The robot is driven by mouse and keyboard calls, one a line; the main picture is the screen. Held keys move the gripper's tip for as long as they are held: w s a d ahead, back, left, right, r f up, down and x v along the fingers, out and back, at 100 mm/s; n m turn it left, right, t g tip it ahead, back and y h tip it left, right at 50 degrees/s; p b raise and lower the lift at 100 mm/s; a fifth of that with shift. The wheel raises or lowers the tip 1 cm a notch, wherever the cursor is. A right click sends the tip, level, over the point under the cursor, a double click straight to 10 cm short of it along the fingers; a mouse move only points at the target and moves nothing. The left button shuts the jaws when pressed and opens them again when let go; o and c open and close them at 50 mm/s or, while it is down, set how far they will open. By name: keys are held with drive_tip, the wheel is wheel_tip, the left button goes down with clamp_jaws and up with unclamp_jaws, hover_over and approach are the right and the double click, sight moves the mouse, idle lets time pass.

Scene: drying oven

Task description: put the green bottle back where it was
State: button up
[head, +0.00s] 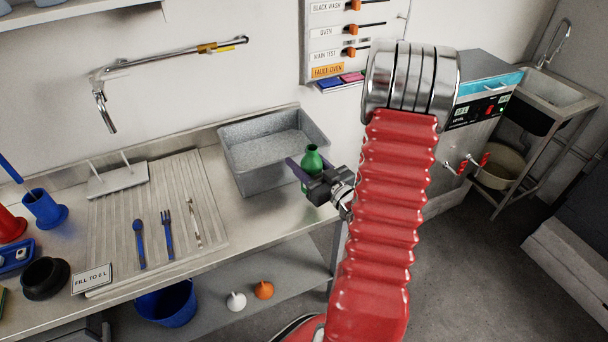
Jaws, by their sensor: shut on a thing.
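A green bottle (312,159) stands roughly upright at the right end of the steel counter, in front of the grey basin. My gripper (312,181) is shut on the green bottle, with its dark jaws across the body. The jaws and wrist hide the lower part of the bottle. I cannot tell whether its base touches the counter or hangs above it. My red bellows-covered arm fills the right middle of the view.
The grey basin (243,179) sits on the counter (262,220) just behind the bottle. A ribbed drainboard (190,232) with blue utensils lies left. Bare counter lies between drainboard and bottle.

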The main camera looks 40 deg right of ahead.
drive_tip(key=shift+f, duration=0.45)
drive_tip(key=shift+f, duration=2.05)
drive_tip(key=shift+f, duration=0.1)
drive_tip(key=o, duration=1.2)
drive_tip(key=shift+o, duration=0.2)
drive_tip(key=shift+s, duration=0.1)
drive_tip(key=shift+s+a, duration=0.2)
drive_tip(key=shift+s, duration=1.75)
drive_tip(key=shift+s+a, duration=0.15)
drive_tip(key=shift+s, duration=1.85)
drive_tip(key=shift+s+a, duration=0.2)
drive_tip(key=shift+s, duration=1.75)
drive_tip(key=shift+s, duration=0.1)
